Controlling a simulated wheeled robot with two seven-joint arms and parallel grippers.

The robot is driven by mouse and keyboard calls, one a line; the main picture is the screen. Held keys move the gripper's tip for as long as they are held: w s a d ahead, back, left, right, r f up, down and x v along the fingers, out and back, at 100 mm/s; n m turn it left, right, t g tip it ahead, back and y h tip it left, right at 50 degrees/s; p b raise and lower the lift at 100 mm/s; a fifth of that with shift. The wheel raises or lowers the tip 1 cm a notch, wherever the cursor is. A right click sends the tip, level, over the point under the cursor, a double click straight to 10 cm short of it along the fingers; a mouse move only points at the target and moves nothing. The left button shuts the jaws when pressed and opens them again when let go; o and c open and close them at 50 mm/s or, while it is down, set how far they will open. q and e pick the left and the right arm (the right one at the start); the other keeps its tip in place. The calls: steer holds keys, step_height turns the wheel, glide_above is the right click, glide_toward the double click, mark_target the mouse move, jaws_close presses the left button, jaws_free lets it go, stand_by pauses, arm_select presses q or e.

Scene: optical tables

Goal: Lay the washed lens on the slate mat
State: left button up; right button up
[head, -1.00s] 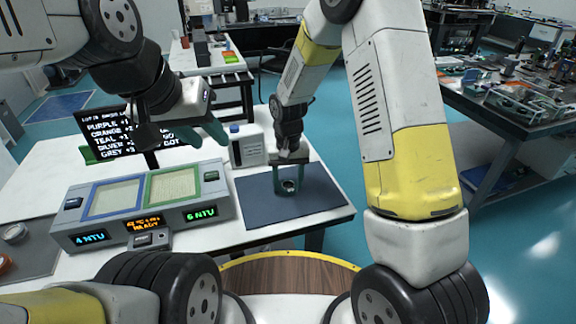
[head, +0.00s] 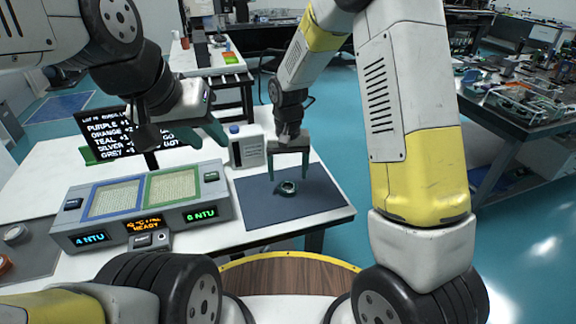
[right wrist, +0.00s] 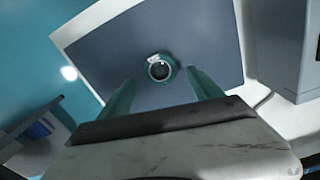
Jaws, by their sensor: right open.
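The lens (head: 287,187), a small round piece in a teal ring with a pale tag, lies on the dark slate mat (head: 250,205) near its middle. In the right wrist view the lens (right wrist: 159,69) sits on the mat (right wrist: 110,60), apart from both fingers. My right gripper (head: 288,176) is open and empty above the lens, with its teal fingers spread to either side. My left gripper (head: 200,138) is held up above the two-well bath unit; its far finger hides the near one, so its opening is unclear.
The bath unit (head: 140,238) with a blue-framed and a green-framed well stands left of the mat. A dark sign with coloured-name text (head: 110,130) is at the back left. The mat is otherwise clear.

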mark_target(288, 186)
steer(key=s+d+r+t+y, duration=0.1)
steer(key=s+d+r, duration=0.1)
steer(key=r, duration=0.6)
steer(key=s+d+r, duration=0.1)
steer(key=d+r, duration=0.2)
steer(key=r, duration=0.4)
steer(key=s+d+r+t, duration=0.2)
steer(key=s+d+r, duration=0.2)
steer(key=s, duration=0.4)
steer(key=s+d+r+t+y, duration=0.1)
steer(key=s+d+r+t, duration=0.2)
steer(key=s+d+r, duration=0.2)
steer(key=s, duration=0.3)
steer(key=shift+s+m, duration=0.4)
steer(key=shift+d, duration=0.1)
